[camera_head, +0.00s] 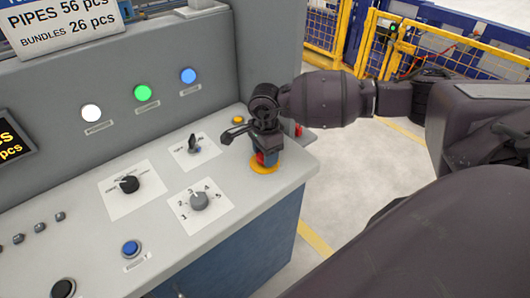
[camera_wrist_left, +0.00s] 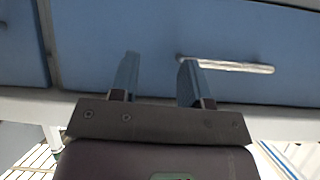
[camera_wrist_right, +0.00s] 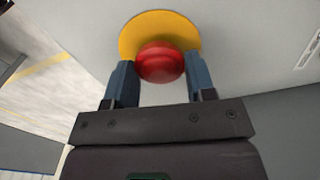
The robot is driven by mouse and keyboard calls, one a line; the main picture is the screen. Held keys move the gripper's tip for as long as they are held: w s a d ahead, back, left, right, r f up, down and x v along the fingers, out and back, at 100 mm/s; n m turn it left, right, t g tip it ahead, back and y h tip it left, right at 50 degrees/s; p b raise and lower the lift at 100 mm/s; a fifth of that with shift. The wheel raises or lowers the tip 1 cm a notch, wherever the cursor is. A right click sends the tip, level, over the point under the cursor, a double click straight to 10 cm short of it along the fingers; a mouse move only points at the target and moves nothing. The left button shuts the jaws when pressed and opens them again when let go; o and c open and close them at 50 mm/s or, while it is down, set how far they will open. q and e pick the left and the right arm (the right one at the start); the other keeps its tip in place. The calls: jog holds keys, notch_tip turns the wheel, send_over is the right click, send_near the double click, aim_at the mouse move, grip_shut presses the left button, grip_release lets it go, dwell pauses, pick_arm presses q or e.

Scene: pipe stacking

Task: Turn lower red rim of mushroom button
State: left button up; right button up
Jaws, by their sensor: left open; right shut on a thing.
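The red mushroom button (camera_wrist_right: 160,62) sits on a round yellow base (camera_wrist_right: 160,22), seen close in the right wrist view. In the head view the yellow base (camera_head: 265,169) is at the panel's right end, and the button (camera_head: 263,157) is mostly hidden by my right gripper. My right gripper (camera_head: 264,160) reaches down over the button. Its two fingers (camera_wrist_right: 160,78) are on either side of the red rim, shut on it. My left gripper (camera_wrist_left: 155,75) is open and empty, facing a blue cabinet front with a metal handle (camera_wrist_left: 225,65).
The panel holds a grey rotary dial (camera_head: 199,201), a black knob (camera_head: 129,184), a black switch (camera_head: 193,143), a blue button (camera_head: 130,248) and a small yellow button (camera_head: 238,120). White, green and blue lamps are on the back wall. Free floor lies right of the panel.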

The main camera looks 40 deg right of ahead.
jog(key=shift+m, duration=1.5)
jog(key=shift+s, duration=0.1)
jog(key=o, duration=0.9)
